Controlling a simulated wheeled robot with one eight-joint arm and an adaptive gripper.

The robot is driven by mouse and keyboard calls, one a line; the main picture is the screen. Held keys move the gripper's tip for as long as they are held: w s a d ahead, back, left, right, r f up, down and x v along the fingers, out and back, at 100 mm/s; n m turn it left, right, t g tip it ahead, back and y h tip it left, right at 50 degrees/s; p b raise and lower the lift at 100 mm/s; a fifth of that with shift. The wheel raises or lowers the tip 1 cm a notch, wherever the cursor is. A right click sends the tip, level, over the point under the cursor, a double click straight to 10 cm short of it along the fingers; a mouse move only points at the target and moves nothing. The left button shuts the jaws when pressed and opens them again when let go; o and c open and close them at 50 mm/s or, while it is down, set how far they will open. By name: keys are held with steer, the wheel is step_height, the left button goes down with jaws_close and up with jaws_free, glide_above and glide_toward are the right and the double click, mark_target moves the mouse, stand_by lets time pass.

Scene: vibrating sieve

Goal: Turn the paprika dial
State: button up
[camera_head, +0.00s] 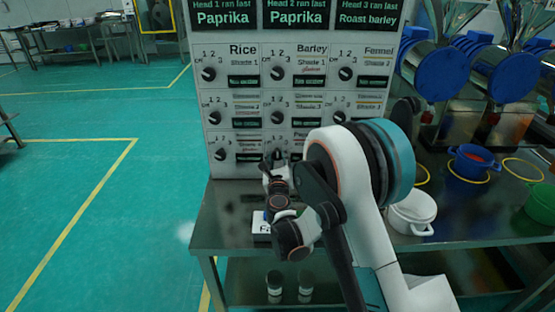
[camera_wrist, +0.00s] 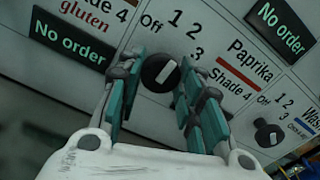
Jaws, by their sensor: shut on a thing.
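The paprika dial (camera_wrist: 161,73) is a round black knob with a white mark, on the white panel left of the "Paprika Shade 4" label. Its mark slants up and right, toward the 2 and 3 side; the exact setting is hard to tell. My gripper (camera_wrist: 160,86) has its teal-padded fingers on both sides of the knob and is shut on it. In the head view, my gripper (camera_head: 273,165) is at the middle of the panel's bottom row, where it and my arm hide most of the dial and its label.
Several similar dials, such as the Barley dial (camera_head: 277,74), fill the panel (camera_head: 204,165). A neighbouring dial (camera_wrist: 267,133) is at lower right in the wrist view. The metal table (camera_head: 222,215) below holds a white lidded pot (camera_head: 412,212) and a blue pot (camera_head: 473,161).

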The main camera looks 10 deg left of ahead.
steer(key=n, duration=0.6)
steer(key=shift+n, duration=0.3)
steer(key=n, duration=0.5)
steer(key=shift+r+n, duration=0.1)
steer(key=shift+n, duration=0.2)
steer(key=o, duration=1.1)
steer(key=shift+c, duration=0.2)
steer(key=v, duration=0.7)
steer(key=shift+s, duration=0.3)
